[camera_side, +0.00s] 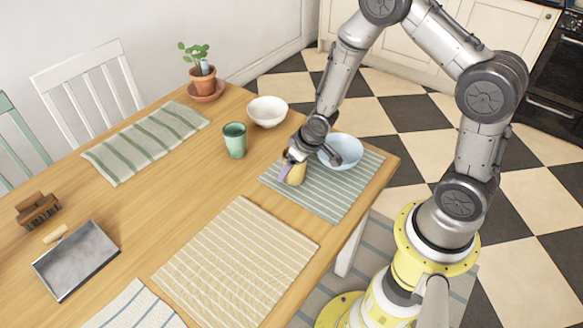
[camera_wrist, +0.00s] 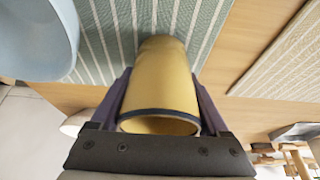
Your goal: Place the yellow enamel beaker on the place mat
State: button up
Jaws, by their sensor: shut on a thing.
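The yellow enamel beaker (camera_side: 297,175) is at the grey-green striped place mat (camera_side: 325,203) near the table's right edge. It also shows in the wrist view (camera_wrist: 162,75), with a dark rim facing the camera. My gripper (camera_side: 290,166) is shut on the beaker, with a purple finger on each side of it, seen in the wrist view (camera_wrist: 162,100). The beaker's far end is over the striped mat (camera_wrist: 110,40). I cannot tell whether its base touches the mat.
A light blue bowl (camera_side: 345,150) sits on the same mat, just right of the beaker. A green cup (camera_side: 235,140) and a white bowl (camera_side: 267,111) stand behind. A cream striped mat (camera_side: 235,262) lies bare in front. A dustpan (camera_side: 76,262) and brush (camera_side: 38,209) lie at left.

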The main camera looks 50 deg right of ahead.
jog(key=shift+f, duration=0.25)
jog(key=shift+f, duration=0.1)
jog(key=o, duration=1.3)
